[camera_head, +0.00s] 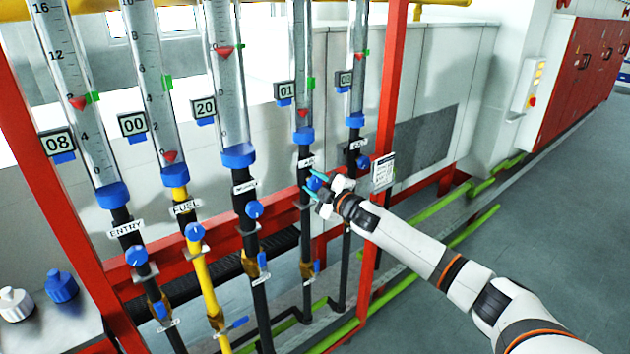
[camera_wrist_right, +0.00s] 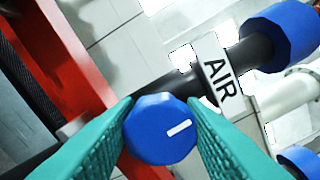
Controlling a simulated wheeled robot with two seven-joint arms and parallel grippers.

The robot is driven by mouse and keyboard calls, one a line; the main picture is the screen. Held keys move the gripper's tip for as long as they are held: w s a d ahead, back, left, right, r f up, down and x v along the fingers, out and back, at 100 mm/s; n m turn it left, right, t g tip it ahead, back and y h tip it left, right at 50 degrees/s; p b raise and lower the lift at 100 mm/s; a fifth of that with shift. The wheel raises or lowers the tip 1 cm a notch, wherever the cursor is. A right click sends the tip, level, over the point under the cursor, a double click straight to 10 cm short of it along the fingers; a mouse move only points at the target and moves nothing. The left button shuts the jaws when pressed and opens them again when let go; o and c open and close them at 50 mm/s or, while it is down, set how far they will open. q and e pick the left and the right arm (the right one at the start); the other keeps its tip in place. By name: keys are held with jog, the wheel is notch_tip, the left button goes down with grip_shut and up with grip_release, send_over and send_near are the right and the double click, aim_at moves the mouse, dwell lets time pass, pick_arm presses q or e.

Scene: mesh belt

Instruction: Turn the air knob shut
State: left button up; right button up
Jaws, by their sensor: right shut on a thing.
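The air knob (camera_wrist_right: 160,128) is a blue faceted knob with a white pointer line, just below the white AIR label (camera_wrist_right: 219,82) in the right wrist view. My right gripper (camera_head: 312,184) reaches in from the right. Its teal fingers (camera_wrist_right: 160,130) are shut on the air knob, one on each side. The white line on the knob is slanted relative to the pipe. My left gripper is not in view.
Other blue knobs stand nearby: the entry knob (camera_head: 136,257), the fuel knob (camera_head: 195,231) and a third knob (camera_head: 254,208). Another knob (camera_head: 363,161) is on the rightmost pipe. A red frame post (camera_head: 388,90) stands close to my right arm. Open floor (camera_head: 560,230) lies right.

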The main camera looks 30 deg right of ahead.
jog(key=shift+m, duration=0.5)
jog(key=o, duration=1)
jog(key=s+d+b, duration=0.1)
jog(key=s+b, duration=0.2)
jog(key=s, duration=0.9)
jog(key=shift+b, duration=0.3)
